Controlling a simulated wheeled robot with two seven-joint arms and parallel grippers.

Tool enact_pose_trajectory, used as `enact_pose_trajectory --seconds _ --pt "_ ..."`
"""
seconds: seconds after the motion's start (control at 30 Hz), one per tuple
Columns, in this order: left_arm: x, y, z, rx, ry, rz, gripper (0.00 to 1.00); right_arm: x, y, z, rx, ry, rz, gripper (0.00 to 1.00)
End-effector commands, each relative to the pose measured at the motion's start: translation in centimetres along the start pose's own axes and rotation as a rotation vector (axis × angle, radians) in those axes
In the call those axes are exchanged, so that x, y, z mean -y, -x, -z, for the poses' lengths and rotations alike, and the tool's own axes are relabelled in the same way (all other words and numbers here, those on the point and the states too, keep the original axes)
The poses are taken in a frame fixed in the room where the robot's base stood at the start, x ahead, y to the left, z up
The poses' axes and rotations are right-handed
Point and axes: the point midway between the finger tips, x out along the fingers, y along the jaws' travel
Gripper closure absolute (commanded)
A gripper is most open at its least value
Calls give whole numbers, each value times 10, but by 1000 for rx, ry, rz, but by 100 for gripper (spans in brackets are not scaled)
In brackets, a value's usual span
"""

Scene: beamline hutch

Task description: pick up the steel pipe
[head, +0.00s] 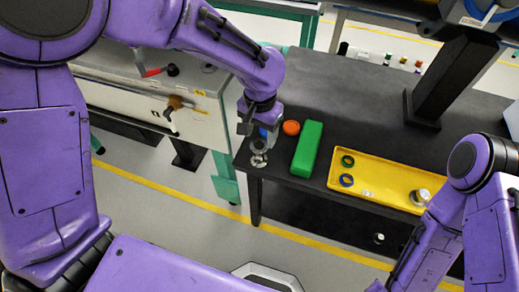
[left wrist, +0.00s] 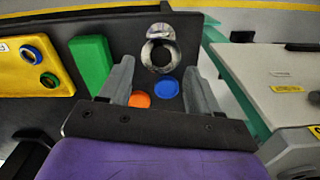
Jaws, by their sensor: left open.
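The steel pipe (head: 259,146) is a short, shiny grey piece near the left front corner of the black table. In the left wrist view the steel pipe (left wrist: 160,52) shows a round dark opening and lies just beyond the fingertips. My left gripper (head: 260,122) is above that table corner. In the left wrist view its two fingers (left wrist: 158,76) are spread, with nothing held between them. I cannot tell the gap in height between fingers and pipe. My right arm shows at the right of the head view, but its gripper does not show.
A blue round piece (left wrist: 167,86) and an orange one (left wrist: 139,99) lie close to the pipe. A green block (head: 307,148) and a yellow tray (head: 375,178) with rings are to the right. A dark post (head: 445,80) stands farther back. The table edge is close to the pipe.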

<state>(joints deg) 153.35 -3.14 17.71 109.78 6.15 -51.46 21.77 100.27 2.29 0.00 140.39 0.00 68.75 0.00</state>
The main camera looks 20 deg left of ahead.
Motion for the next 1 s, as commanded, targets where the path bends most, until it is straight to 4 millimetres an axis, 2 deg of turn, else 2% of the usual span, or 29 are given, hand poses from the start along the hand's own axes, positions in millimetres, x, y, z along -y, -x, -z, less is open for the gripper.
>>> enact_pose_trajectory --seconds 0.37,0.63,0.67,0.7,0.8,1.0 --pt "2 -58 -6 2 1 0 38 0 -5 -2 0 0 0 57" --pt "3 -63 -6 -2 3 0 38 0 -5 -2 0 0 0 57" --pt "3 -63 -6 -1 3 0 41 0 -5 -2 0 0 0 57" --pt "3 -63 -6 -1 3 0 54 0 -5 -2 0 0 0 57" --pt "3 -63 -6 -1 3 0 82 0 -5 -2 0 0 0 57" --pt "3 -63 -6 -2 3 0 83 0 -5 -2 0 0 0 57"
